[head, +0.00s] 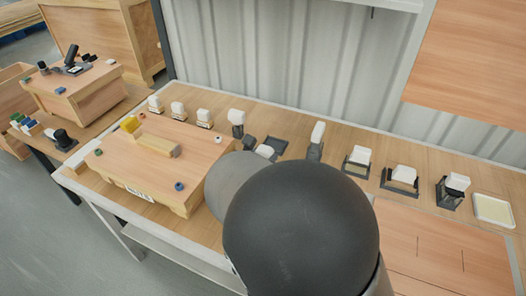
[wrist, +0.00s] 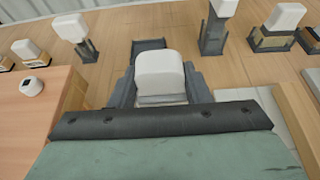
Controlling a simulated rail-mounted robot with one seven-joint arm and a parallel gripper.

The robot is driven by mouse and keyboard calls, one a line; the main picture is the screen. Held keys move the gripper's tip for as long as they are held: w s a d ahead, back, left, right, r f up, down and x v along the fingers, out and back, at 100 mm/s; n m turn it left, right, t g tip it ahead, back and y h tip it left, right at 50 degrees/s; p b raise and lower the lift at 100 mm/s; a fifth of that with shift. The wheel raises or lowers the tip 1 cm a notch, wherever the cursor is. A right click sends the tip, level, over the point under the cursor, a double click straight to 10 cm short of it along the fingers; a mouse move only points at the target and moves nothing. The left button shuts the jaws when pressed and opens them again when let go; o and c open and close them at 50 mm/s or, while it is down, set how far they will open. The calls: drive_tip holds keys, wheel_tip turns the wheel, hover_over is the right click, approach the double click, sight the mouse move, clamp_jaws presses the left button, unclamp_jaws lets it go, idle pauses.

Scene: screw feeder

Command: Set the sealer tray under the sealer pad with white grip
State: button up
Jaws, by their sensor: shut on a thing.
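My gripper (wrist: 160,92) is shut on a white rounded grip (wrist: 159,70), with a grey finger on each side. In the head view this white grip (head: 265,151) shows just beyond my dark arm, which hides most of the gripper. What lies below the grip is mostly hidden. A dark shallow tray (wrist: 148,45) lies on the bench just behind the grip. It also shows in the head view (head: 280,144). Two tall dark stands with white tops flank it, a left stand (head: 238,130) and a right stand (head: 315,150). I cannot tell which piece is the sealer pad.
More white-topped fixtures stand along the back, including several at left and a fixture (head: 357,160) at right. A wooden box (head: 190,165) with a yellow block (head: 131,124) stands left. A pale tray (head: 493,210) lies far right. A corrugated wall (head: 290,60) closes the back.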

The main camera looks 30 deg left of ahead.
wheel_tip(320, 180, down, 6)
drive_tip(key=b, duration=0.5)
drive_tip(key=shift+r, duration=0.25)
drive_tip(key=shift+o, duration=1.1)
drive_tip(key=c, duration=0.5)
drive_tip(key=shift+f+b, duration=0.45)
drive_tip(key=shift+f+b, duration=0.35)
idle(0.3)
drive_tip(key=shift+r, duration=0.1)
idle(0.4)
